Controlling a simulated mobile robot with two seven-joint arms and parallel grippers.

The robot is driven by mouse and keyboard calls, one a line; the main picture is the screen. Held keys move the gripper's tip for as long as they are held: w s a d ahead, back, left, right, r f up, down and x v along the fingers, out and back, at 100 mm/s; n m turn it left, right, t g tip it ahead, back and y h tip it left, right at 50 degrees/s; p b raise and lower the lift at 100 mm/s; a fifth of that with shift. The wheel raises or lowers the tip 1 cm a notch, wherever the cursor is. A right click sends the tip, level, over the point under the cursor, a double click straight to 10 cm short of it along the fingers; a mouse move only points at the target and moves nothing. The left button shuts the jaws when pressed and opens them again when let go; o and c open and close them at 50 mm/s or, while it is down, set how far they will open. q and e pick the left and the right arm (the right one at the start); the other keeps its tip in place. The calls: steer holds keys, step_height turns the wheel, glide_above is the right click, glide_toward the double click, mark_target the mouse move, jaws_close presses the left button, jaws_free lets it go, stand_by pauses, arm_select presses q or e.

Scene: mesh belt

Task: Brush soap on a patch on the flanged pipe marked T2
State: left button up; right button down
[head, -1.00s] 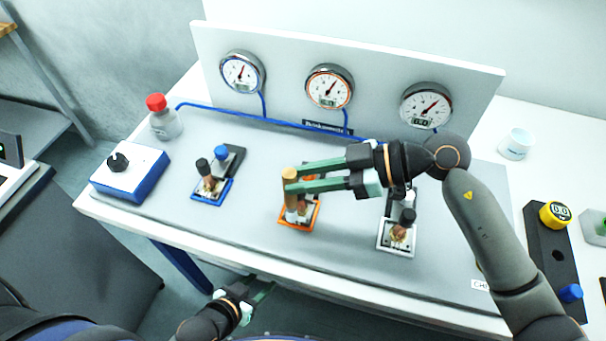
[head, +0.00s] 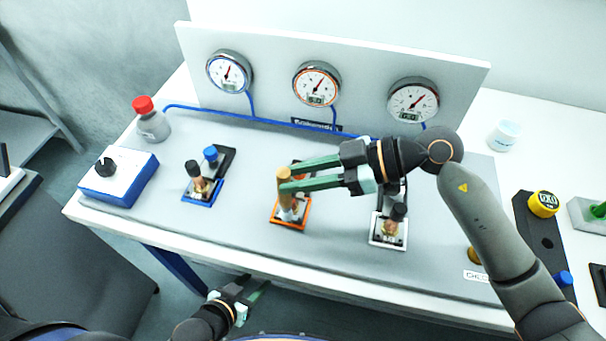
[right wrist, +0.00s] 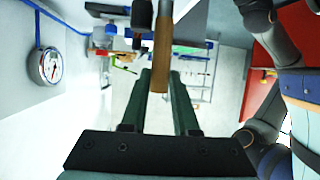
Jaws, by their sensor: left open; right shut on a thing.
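My right gripper (head: 287,184) is shut on a tan wooden-handled brush (head: 284,198). The handle also shows between the fingertips in the right wrist view (right wrist: 162,55). The brush stands roughly upright over the orange-framed fitting (head: 303,223), in the middle of three. Its lower end is at the fitting's small copper-coloured pipe; I cannot tell whether it touches. A blue-framed fitting (head: 187,195) stands to the left and a white-framed one (head: 375,240) to the right. No T2 mark is readable. My left gripper (head: 251,292) is open and empty, below the bench's front edge.
Three gauges (head: 317,84) on an upright panel link to a blue hose (head: 262,120). A red-capped bottle (head: 152,122) and a blue-white knob box (head: 118,177) are at left. A white cup (head: 504,136) and a black block with a yellow cap (head: 543,204) are at right.

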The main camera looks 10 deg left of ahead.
steer(key=shift+a, duration=0.2)
steer(key=shift+a, duration=0.45)
steer(key=shift+d, duration=0.65)
steer(key=s+r, duration=0.5)
steer(key=r, duration=0.2)
stand_by(0.8)
steer(key=shift+a, duration=0.1)
stand_by(0.4)
